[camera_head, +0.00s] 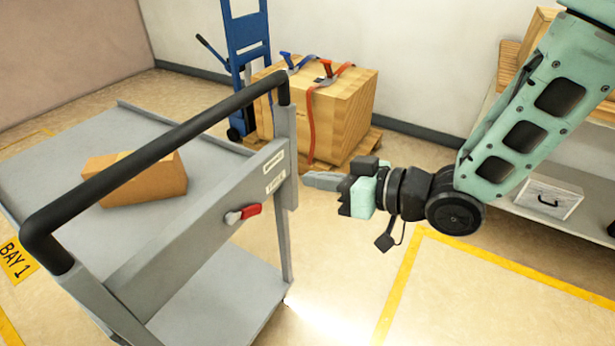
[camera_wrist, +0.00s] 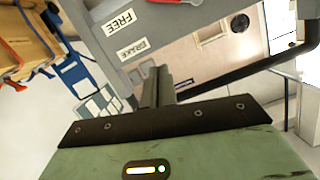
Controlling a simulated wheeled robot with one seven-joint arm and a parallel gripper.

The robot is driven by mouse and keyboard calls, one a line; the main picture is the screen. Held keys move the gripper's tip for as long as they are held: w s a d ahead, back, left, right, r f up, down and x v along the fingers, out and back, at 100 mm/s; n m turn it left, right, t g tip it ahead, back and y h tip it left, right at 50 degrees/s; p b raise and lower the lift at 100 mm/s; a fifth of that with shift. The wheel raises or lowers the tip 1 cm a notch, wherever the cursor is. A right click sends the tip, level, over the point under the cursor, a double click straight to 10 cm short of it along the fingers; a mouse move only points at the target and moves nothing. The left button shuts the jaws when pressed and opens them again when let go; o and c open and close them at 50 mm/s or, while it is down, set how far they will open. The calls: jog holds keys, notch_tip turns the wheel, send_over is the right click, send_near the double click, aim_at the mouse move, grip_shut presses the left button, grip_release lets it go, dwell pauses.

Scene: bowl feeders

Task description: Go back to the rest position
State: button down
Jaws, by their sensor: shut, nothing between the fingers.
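My gripper (camera_head: 318,181) is shut and empty in the head view, at the end of my green arm. It points left toward the upright post of the grey cart (camera_head: 205,276), and I cannot tell from the head view whether its tips touch the post. In the wrist view my shut fingers (camera_wrist: 157,88) stand in front of the cart's grey panel (camera_wrist: 118,38) with its FREE and BRAKE labels. The red brake lever (camera_head: 243,214) is on the cart's end panel, left of and lower than my gripper.
A cardboard box (camera_head: 137,178) lies on the cart's top deck, behind the black handle (camera_head: 165,142). A strapped wooden crate (camera_head: 343,103) on a pallet and a blue hand truck (camera_head: 247,35) stand at the back wall. A shelf (camera_head: 510,205) stands right. The floor below my gripper is clear.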

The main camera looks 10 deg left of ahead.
dwell(0.4)
jog(key=s+d+r+m+h+p, duration=0.2)
jog(key=s+d+r+h+p, duration=0.3)
jog(key=d+r+h+p, duration=0.4)
jog(key=s+d+r+m+g+h+p, duration=0.1)
jog(key=s+d+r+g+h, duration=0.1)
jog(key=s+d, duration=0.2)
jog(key=s+d+r+m+g+h+p, duration=0.1)
jog(key=s+d+r+g+h, duration=0.1)
jog(key=s+d, duration=0.3)
jog(key=s+g, duration=0.1)
jog(key=s, duration=0.3)
jog(key=shift+d+r+h, duration=0.2)
jog(key=shift+r+h, duration=0.15)
jog(key=shift+h, duration=0.05)
